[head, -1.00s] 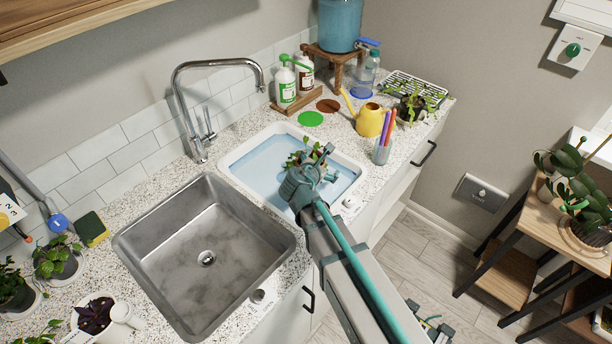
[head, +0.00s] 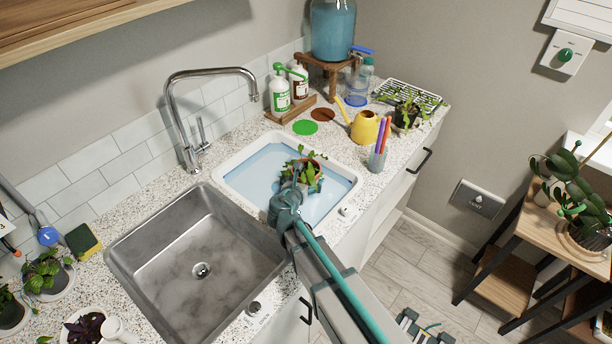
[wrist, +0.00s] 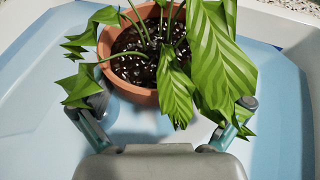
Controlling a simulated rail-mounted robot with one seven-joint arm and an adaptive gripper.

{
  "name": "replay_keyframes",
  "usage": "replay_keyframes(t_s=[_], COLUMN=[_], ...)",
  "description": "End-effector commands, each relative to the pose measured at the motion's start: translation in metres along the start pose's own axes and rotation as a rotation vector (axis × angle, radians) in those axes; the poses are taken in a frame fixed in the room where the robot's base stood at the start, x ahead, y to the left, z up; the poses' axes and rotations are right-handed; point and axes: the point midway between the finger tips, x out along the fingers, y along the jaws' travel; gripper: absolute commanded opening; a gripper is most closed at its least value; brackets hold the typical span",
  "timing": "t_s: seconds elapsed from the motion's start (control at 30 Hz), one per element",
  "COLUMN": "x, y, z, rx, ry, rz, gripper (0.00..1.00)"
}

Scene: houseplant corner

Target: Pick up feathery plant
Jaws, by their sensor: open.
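A plant with long striped, feather-patterned green leaves (wrist: 222,58) grows in a terracotta pot (wrist: 140,95) with dark soil. In the head view the plant (head: 303,168) stands upright in the white tray of blue water (head: 262,175). My gripper (wrist: 170,106) is open, with one finger on each side at the near edge of the pot. Leaves hang over and partly hide both fingertips. I cannot tell whether the fingers touch the pot. In the head view my gripper (head: 293,182) is at the plant's near left side and hides part of it.
A steel sink (head: 200,262) with a tall faucet (head: 185,120) lies left of the tray. A yellow watering can (head: 365,128) and a pen cup (head: 377,158) stand close to its right. Another plant (head: 408,112) is near a wire rack. Soap bottles (head: 281,92) stand behind.

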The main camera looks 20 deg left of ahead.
Motion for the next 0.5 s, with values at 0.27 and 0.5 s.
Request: replay_keyframes(t_s=[0.27, 0.5], x=[0.026, 0.025], y=[0.000, 0.000], z=[0.000, 0.000], rx=[0.001, 0.001], ry=[0.001, 0.001], rz=[0.000, 0.000], gripper=[1.00, 0.87])
